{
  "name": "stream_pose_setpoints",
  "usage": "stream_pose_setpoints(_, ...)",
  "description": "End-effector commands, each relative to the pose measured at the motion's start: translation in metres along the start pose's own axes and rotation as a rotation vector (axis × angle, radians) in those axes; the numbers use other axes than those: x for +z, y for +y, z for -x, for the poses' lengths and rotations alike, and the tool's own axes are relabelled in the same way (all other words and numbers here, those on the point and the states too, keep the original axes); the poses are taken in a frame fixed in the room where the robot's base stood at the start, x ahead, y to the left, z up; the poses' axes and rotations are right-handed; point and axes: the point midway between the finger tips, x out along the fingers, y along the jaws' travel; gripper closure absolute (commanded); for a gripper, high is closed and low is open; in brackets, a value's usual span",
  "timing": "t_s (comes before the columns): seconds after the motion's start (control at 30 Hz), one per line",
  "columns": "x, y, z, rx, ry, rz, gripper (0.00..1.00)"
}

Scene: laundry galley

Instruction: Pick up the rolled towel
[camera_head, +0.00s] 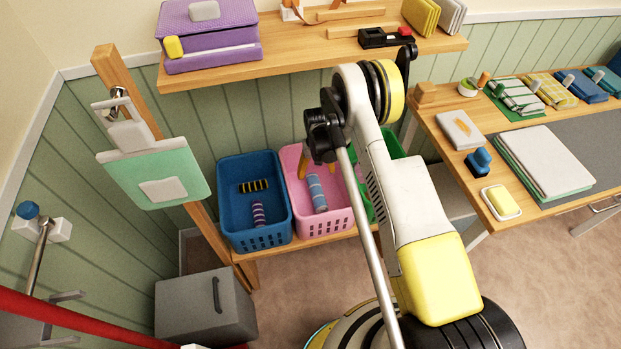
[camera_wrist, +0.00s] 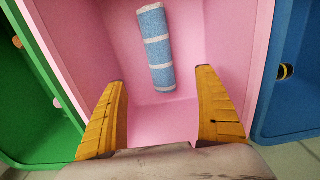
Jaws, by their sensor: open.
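A rolled towel (camera_wrist: 156,50), light blue with pale stripes, lies in the pink basket (camera_wrist: 193,30). In the head view the rolled towel (camera_head: 317,193) shows inside the pink basket (camera_head: 322,224), left of my arm. My gripper (camera_wrist: 161,80) is open, its two orange fingers spread apart above the basket, with nothing between them. The towel lies beyond the fingertips in the wrist view, roughly centred on the gap. In the head view my gripper (camera_head: 318,160) is over the back of the pink basket, partly hidden by my wrist.
A blue basket (camera_head: 245,236) holding two striped rolls stands left of the pink one. A green basket (camera_wrist: 30,90) stands on the other side, mostly hidden by my arm in the head view. A wooden shelf (camera_head: 300,50) is above. A grey box (camera_head: 190,310) is on the floor.

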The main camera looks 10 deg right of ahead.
Motion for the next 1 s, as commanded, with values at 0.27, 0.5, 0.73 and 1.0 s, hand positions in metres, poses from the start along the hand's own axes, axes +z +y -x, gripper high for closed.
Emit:
stream_pose_setpoints(0.27, 0.002, 0.0, -0.034, 0.0, -0.005, 0.0, 0.18)
stream_pose_setpoints(0.5, 0.001, -0.001, -0.065, 0.0, -0.004, 0.0, 0.18)
stream_pose_setpoints(0.73, -0.003, -0.004, -0.095, 0.0, -0.004, 0.0, 0.18)
stream_pose_setpoints(1.0, -0.003, -0.004, -0.114, 0.0, -0.004, 0.0, 0.18)
